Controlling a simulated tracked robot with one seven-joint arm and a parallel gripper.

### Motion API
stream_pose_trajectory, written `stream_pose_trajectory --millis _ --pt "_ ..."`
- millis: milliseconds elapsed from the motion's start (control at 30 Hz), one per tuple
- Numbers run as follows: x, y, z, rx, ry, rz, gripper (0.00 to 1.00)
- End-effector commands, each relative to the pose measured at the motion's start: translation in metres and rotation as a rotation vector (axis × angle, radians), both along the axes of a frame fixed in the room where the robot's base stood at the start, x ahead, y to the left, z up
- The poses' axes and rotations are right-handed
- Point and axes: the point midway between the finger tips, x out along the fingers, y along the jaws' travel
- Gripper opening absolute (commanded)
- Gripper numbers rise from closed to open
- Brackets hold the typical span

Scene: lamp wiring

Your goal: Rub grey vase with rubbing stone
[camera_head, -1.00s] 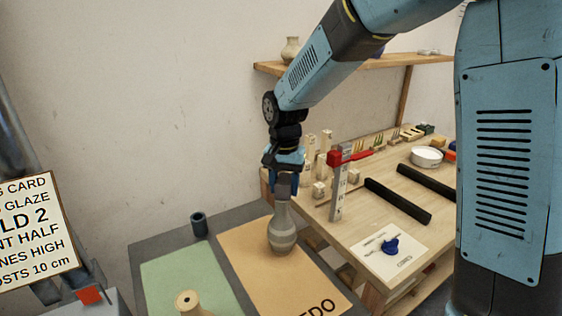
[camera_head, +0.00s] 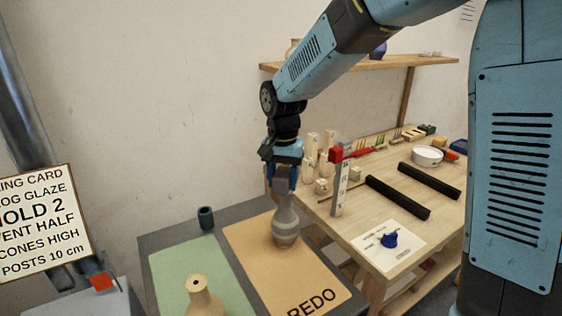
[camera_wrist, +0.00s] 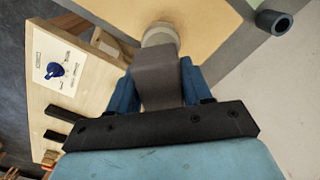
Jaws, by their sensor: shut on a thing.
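The grey vase (camera_head: 285,228) stands on the orange mat (camera_head: 262,268) marked REDO, leaning slightly in the tilted head view. My gripper (camera_head: 281,180) is directly above it, pointing down and shut on a grey block, the rubbing stone (camera_head: 283,181). The stone's lower end is at the top of the vase's neck and appears to touch it. In the wrist view the stone (camera_wrist: 158,78) sits between the blue fingers and hides most of the vase (camera_wrist: 160,35), of which only a pale rounded part shows beyond it.
A beige vase (camera_head: 201,298) stands on the green mat (camera_head: 188,278), with a dark cup (camera_head: 205,217) behind.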

Motion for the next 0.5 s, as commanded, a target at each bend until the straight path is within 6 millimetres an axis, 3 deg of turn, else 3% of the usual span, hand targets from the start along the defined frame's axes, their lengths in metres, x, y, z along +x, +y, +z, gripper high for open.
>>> stream_pose_trajectory --millis 500 --pt "0.002 -0.002 0.047 0.001 -0.001 -0.004 0.05"
